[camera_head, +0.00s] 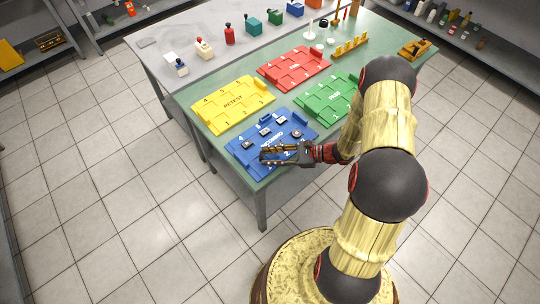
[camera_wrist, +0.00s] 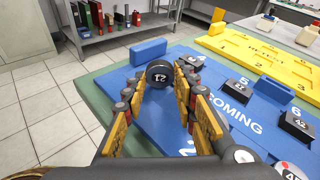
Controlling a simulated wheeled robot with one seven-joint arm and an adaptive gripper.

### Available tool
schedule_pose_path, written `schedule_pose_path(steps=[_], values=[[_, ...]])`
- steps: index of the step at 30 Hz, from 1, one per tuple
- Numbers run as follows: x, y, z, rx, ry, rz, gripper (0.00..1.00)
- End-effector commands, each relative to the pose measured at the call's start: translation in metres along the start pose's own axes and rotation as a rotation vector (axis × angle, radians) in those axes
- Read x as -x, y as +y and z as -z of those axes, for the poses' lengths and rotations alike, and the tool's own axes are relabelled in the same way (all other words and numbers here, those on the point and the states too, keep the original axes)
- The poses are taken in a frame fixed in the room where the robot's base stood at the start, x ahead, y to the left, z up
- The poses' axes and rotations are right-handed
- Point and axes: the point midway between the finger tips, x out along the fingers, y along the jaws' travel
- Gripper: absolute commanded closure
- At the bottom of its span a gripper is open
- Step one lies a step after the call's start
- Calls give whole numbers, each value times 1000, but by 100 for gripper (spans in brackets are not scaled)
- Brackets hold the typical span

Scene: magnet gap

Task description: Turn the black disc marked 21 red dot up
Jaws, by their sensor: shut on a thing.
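The black disc marked 21 (camera_wrist: 158,75) is between the fingertips of my gripper (camera_wrist: 160,83) in the wrist view. Its numbered face is turned toward the wrist camera, so the disc stands tilted rather than flat. I see no red dot on the part that shows. My gripper (camera_head: 270,153) is shut on the disc, over the near left part of the blue INCOMING board (camera_head: 238,138). In the head view the disc is too small to make out. I cannot tell whether it touches the board.
Other black pieces sit on the blue board, among them 47 (camera_wrist: 238,85) and 42 (camera_wrist: 297,125). A blue block (camera_wrist: 148,50) stands beyond the disc. The yellow board (camera_head: 228,104), red board (camera_head: 294,68) and green board (camera_head: 325,98) lie on the green table.

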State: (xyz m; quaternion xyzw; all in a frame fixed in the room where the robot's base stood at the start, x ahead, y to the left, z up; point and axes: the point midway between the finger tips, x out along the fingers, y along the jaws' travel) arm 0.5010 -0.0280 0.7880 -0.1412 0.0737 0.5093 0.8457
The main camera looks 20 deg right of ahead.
Motion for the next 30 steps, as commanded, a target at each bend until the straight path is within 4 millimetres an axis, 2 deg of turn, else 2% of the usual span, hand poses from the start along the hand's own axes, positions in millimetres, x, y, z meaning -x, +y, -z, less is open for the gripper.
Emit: schedule_pose_path(steps=[20, 21, 30], values=[[0, 0, 1, 0, 0, 0, 100], [0, 0, 1, 0, 0, 0, 71], [0, 0, 1, 0, 0, 0, 53]])
